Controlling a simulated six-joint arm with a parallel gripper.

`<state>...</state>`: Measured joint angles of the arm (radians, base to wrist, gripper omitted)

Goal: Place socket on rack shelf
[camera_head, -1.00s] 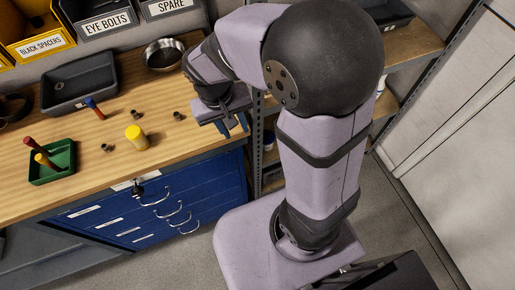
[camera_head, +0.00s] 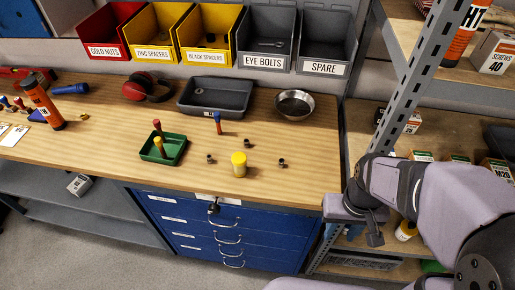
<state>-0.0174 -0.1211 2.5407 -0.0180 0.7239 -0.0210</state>
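Several small dark metal pieces that look like sockets stand on the wooden bench: one socket (camera_head: 210,159) left of the yellow cylinder, another (camera_head: 247,143) behind it, and a third (camera_head: 281,162) to its right. The rack's shelf (camera_head: 370,116) is at the right, behind a perforated grey post. My gripper (camera_head: 358,222) is at the bench's right end, in front of the rack and apart from the sockets. Its fingers are seen from an angle that hides the gap, so I cannot tell whether it is open or holds anything.
The rack post (camera_head: 420,80) stands close to my arm. Boxes (camera_head: 497,52) occupy the rack. The bench front is clear.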

